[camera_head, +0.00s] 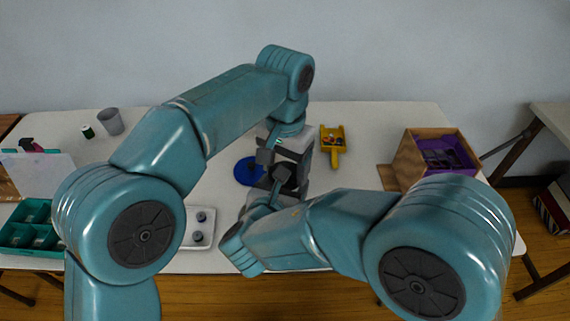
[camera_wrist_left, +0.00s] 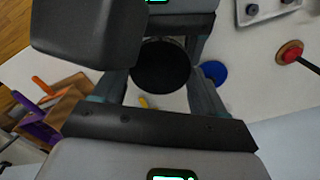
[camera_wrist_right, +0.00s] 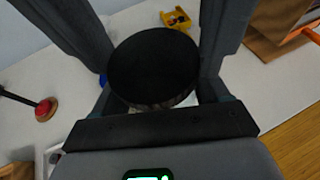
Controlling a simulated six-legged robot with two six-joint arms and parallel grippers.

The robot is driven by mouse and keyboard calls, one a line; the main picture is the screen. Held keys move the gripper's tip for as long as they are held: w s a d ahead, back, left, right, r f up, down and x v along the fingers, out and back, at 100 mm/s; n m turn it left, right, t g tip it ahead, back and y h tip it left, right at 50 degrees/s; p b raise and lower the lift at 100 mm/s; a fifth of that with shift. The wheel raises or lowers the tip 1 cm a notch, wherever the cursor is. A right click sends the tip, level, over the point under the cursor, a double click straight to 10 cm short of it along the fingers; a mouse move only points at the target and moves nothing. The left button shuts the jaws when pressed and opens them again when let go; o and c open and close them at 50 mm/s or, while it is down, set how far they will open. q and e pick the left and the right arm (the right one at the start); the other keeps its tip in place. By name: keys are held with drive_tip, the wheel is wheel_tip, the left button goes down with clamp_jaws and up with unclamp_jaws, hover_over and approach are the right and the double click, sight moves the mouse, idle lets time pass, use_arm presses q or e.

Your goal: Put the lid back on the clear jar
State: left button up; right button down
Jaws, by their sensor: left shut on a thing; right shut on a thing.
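The lid is a round black disc. It shows between my left gripper's fingers in the left wrist view (camera_wrist_left: 160,67) and from above in the right wrist view (camera_wrist_right: 153,66). A sliver of the clear jar (camera_wrist_right: 165,104) shows under the lid, near my right gripper's palm; the lid hides the rest. My left gripper (camera_head: 290,150) appears shut on the lid from the far side. My right gripper (camera_head: 268,195) appears shut on the jar below. The lid is over the jar's mouth; I cannot tell whether it is seated.
A blue disc (camera_head: 248,171) lies beside the grippers. A white tray with knobs (camera_head: 200,227), a green compartment tray (camera_head: 28,232) and a grey cup (camera_head: 111,121) are at left.

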use_arm(q)
drive_tip(key=m, duration=0.3)
drive_tip(key=o, duration=1.1)
drive_tip(key=shift+o, duration=0.2)
drive_tip(key=shift+r, duration=2.25)
drive_tip(key=shift+c, duration=0.3)
